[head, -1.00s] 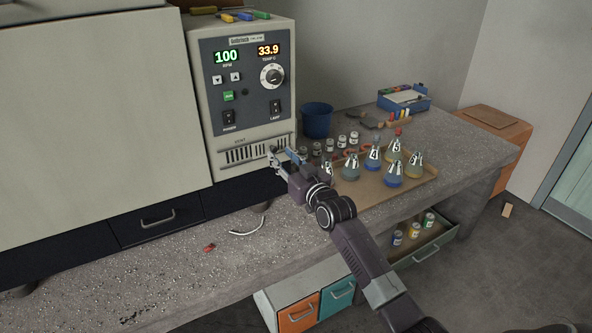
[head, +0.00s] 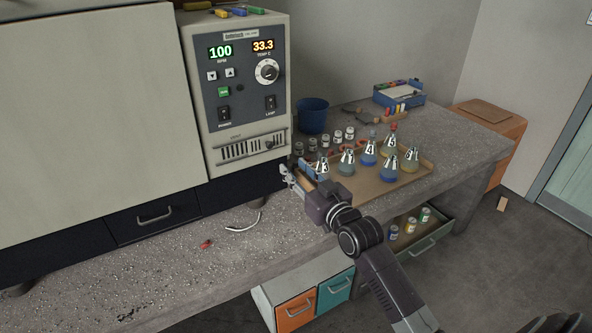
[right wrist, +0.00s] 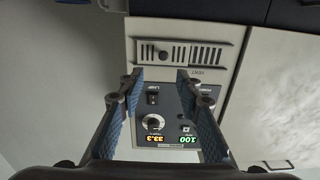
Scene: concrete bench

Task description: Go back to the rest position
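My right gripper (head: 292,178) hangs over the bench (head: 270,235), in front of the machine (head: 240,85) and beside the left end of the tray of flasks. In the right wrist view, its two blue-padded fingers (right wrist: 158,75) stand wide apart with nothing between them. Beyond them the machine's vent and control panel show upside down. The panel reads 100 and about 33.3. My left gripper is not in either view.
A tan tray (head: 410,178) holds several flasks. Small vials and a blue cup (head: 312,116) stand behind it. An open drawer (head: 425,240) with vials juts out below the bench. A small red piece (head: 206,244) and a white curved piece (head: 245,224) lie on the bench front.

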